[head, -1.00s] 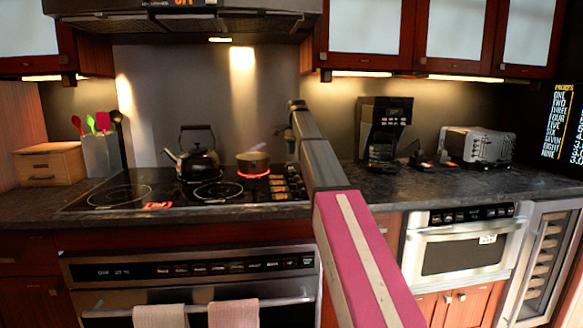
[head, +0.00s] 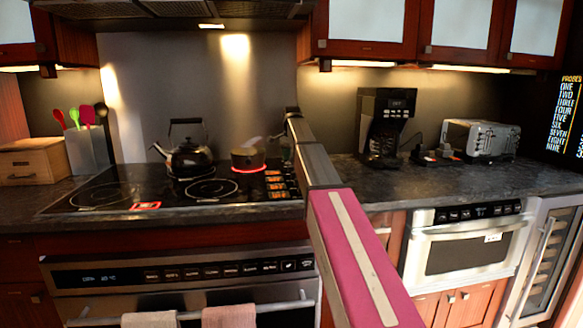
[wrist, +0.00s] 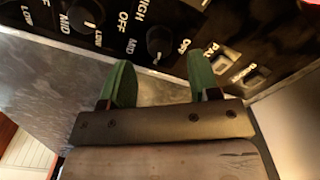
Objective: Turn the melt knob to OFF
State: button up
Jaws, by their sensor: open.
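The cooktop's control strip (head: 280,184) runs along its right side in the head view; its labels are too small to read there. In the wrist view, a black round knob (wrist: 160,43) stands on the black panel, with HIGH, MID and OFF printed around it and a white mark near its lower edge. A second knob (wrist: 86,17) is at the upper left, with MID, LOW and OFF near it. I cannot tell which is the melt knob. My gripper (wrist: 160,72) is open and empty, its green fingertips just below the first knob, one to either side.
A kettle (head: 190,157) and a pot (head: 248,159) stand on the cooktop; the burner under the pot glows red. A coffee maker (head: 385,127) and a toaster (head: 481,140) stand on the right counter. Towels hang on the oven handle (head: 190,312).

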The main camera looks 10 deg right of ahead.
aim_at(291, 169)
jog(key=shift+f, duration=2.05)
jog(key=c, duration=0.9)
jog(key=shift+n, duration=0.3)
jog(key=n, duration=1.3)
jog(key=shift+n, duration=0.3)
